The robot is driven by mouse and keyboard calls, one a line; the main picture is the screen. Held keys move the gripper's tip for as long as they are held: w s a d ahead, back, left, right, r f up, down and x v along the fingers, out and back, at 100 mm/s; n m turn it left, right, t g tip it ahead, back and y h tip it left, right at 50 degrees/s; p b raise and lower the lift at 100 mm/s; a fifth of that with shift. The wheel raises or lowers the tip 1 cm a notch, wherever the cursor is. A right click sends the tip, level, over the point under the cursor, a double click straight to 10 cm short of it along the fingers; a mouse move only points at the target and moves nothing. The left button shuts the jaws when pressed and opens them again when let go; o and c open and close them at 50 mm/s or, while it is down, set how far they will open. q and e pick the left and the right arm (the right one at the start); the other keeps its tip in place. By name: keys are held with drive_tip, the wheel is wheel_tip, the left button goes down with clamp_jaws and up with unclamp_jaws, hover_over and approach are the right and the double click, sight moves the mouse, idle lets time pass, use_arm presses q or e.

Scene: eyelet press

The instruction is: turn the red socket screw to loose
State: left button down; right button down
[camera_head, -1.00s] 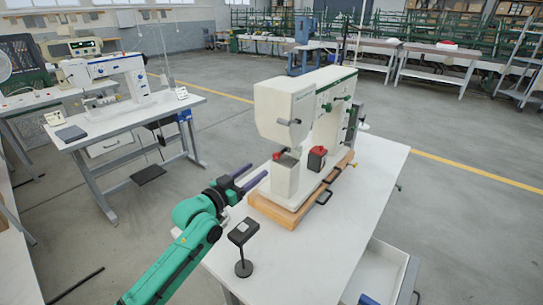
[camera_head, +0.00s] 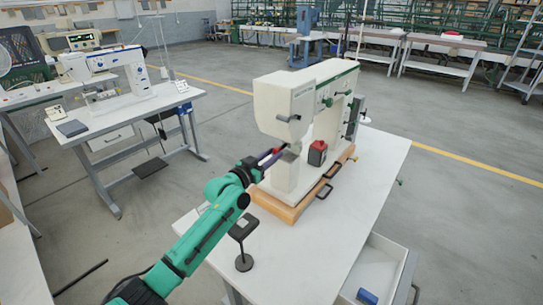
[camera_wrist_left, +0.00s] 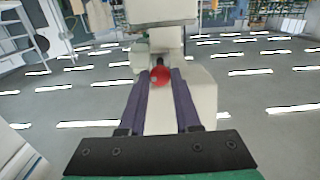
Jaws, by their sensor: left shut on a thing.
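The white eyelet press (camera_head: 285,100) stands on a wooden base on the white table. The red socket screw (camera_wrist_left: 160,75) sits at the front of the press, below its head, and looks like a small red knob in the left wrist view. My left gripper (camera_head: 272,156) reaches in from the left, and its dark purple fingers are shut on the red screw, one on each side. In the head view the fingers and the press partly hide the screw, so its turn angle cannot be told. My right gripper is in neither view.
A dark box with a red top (camera_head: 318,146) sits beside the press column. A black stand (camera_head: 243,235) is on the table close to my left arm. Black handles (camera_head: 326,191) stick out from the wooden base (camera_head: 275,205). The table's right front part is clear.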

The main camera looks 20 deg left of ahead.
use_arm(q)
drive_tip(key=shift+n, duration=0.3)
drive_tip(key=n, duration=0.2)
drive_tip(key=shift+n, duration=0.3)
drive_tip(key=n, duration=0.6)
drive_tip(key=n+p, duration=0.1)
drive_tip(key=n, duration=0.3)
drive_tip(key=n+p, duration=0.2)
drive_tip(key=n, duration=0.4)
drive_tip(key=shift+r, duration=0.1)
drive_tip(key=n+p, duration=0.1)
drive_tip(key=n, duration=0.2)
drive_tip(key=shift+n, duration=0.4)
drive_tip(key=shift+n+p, duration=0.85)
drive_tip(key=shift+n, duration=0.55)
